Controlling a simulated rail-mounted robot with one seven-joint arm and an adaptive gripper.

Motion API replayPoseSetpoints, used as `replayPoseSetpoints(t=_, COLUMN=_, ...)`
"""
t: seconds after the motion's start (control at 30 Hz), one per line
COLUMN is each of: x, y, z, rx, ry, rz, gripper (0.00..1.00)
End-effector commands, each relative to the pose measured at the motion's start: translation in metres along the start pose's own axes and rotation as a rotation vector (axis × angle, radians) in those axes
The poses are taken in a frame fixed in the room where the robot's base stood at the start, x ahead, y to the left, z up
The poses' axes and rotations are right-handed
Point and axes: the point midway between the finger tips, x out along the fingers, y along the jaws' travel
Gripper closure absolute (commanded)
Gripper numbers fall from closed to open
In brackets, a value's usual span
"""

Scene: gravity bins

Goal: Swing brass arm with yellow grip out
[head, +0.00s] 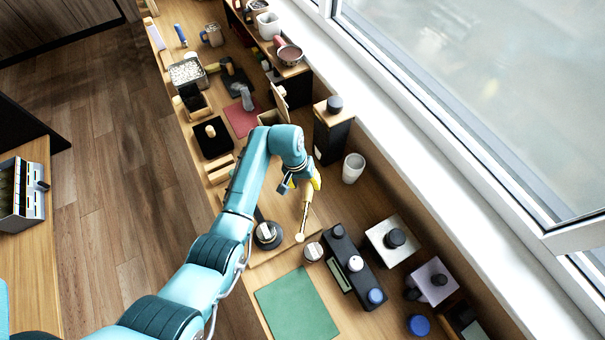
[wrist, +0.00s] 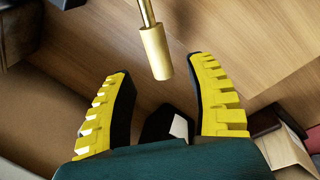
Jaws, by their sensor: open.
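The brass arm (head: 304,218) is a thin rod over a wooden board in the head view, running from a round end up toward my gripper (head: 311,184). In the wrist view, the brass rod (wrist: 146,10) enters from the top and ends in a dull yellow cylindrical grip (wrist: 156,52). My gripper (wrist: 160,68) is open, with yellow ridged pads on either side of the grip's end in the picture. Gaps show on both sides, and neither pad visibly touches it. I cannot tell the grip's depth relative to the fingertips.
A black round-based fixture (head: 267,236) stands left of the brass arm. A white cup (head: 353,168) and a tall dark box (head: 333,130) stand near the window side. A black unit with knobs (head: 350,262) lies to the right. A green mat (head: 297,304) is clear.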

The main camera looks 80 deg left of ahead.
Motion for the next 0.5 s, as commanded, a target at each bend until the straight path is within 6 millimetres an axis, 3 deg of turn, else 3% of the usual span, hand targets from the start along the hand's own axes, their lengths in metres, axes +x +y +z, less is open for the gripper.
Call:
replayPoseSetpoints(t=0.2, x=-0.048, y=-0.001, z=0.000, rx=-0.001, ry=0.002, rz=0.000, gripper=0.44)
replayPoseSetpoints(t=0.5, x=-0.062, y=0.000, z=0.001, rx=0.000, ry=-0.002, rz=-0.001, gripper=0.44)
